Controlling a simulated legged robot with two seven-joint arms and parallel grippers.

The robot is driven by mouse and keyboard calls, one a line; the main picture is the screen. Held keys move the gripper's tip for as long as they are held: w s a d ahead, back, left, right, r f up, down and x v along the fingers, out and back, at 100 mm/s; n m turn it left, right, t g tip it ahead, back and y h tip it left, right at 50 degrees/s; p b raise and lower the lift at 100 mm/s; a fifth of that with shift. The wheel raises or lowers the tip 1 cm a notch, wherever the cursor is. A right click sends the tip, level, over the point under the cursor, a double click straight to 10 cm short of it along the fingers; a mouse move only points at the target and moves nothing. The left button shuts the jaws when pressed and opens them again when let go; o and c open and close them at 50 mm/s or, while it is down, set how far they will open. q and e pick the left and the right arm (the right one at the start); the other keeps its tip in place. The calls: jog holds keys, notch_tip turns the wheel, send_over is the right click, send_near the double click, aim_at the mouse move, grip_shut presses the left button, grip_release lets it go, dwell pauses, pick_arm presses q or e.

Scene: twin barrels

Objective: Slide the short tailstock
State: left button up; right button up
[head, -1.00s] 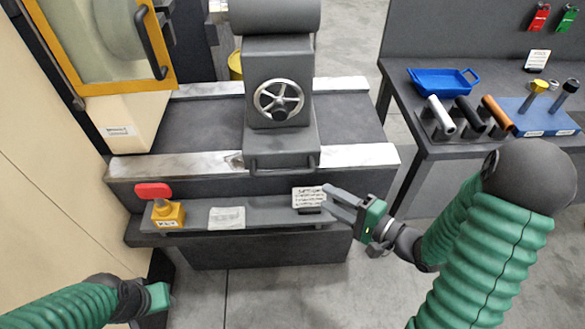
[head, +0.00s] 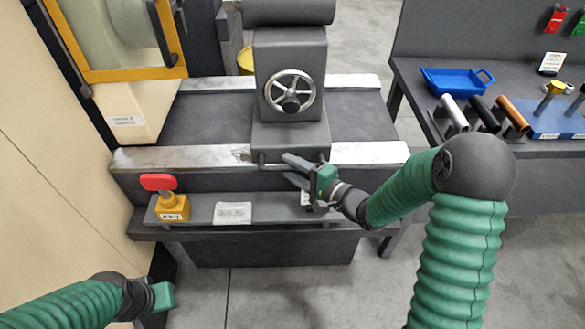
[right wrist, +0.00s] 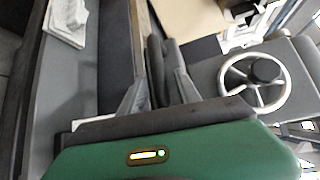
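The short tailstock (head: 290,135) is a grey block with a spoked silver handwheel (head: 290,92) on its front, standing on the lathe bed. A grey bar handle (head: 264,160) runs along its lower front edge. My right gripper (head: 287,167) is at this bar, fingers pointing left with a gap between them. I cannot tell whether the fingers touch the bar. In the right wrist view the handwheel (right wrist: 254,82) is at the right, with the fingers (right wrist: 163,70) left of it. My left gripper (head: 162,296) is low at the left, its fingers not clearly visible.
The bed has pale metal rails (head: 185,157) front and back. On the front shelf (head: 275,205) are a yellow block with a red-topped key (head: 160,183) and a paper (head: 233,212). A bench at right holds a blue tray (head: 450,82) and several cylinders. A yellow-framed door stands at left.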

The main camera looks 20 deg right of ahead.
jog(key=shift+d, duration=0.15)
grip_shut()
jog(key=shift+s+f, duration=0.1)
jog(key=shift+f, duration=0.1)
dwell(0.9)
